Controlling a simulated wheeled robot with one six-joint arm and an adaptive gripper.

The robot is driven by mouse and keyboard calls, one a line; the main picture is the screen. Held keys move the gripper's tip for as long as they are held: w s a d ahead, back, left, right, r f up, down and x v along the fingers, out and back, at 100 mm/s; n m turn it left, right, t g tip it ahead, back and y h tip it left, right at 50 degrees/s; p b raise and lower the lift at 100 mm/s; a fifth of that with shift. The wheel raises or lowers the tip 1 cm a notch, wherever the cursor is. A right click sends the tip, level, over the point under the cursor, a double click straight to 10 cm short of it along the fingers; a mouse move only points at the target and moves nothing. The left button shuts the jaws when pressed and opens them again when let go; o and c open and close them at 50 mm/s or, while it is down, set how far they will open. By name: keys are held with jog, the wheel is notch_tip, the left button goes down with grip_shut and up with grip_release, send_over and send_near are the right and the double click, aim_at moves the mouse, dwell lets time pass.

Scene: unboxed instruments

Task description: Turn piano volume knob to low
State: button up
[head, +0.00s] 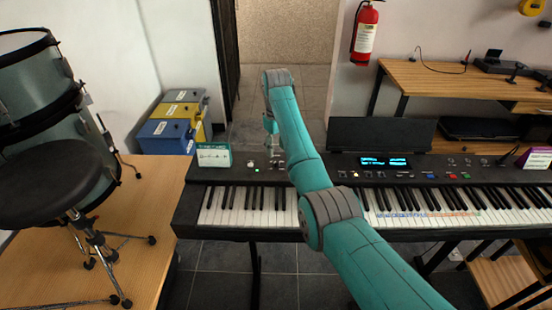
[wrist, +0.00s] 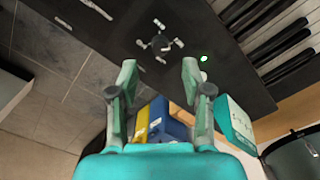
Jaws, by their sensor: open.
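The piano (head: 330,172) is a long black keyboard across the head view. Its volume knob (wrist: 160,42) is small, round and dark, with white marks around it, on the black top panel in the wrist view. The knob's setting is too small to read. My gripper (wrist: 159,72) is open and empty, and the knob shows just beyond the gap between its fingertips, apparently untouched. In the head view my gripper (head: 272,145) is over the piano's left end, pointing down, partly hidden by my arm.
A green light (wrist: 204,57) glows beside the knob. A green-and-white card (head: 214,154) stands at the piano's left end. Labelled boxes (head: 172,128) are behind it. A drum stool (head: 62,172) is at left, a desk (head: 450,82) at right. The floor behind the piano is clear.

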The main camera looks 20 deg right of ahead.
aim_at(276, 162)
notch_tip(276, 162, down, 6)
jog(key=shift+r, duration=0.15)
dwell(0.3)
grip_shut()
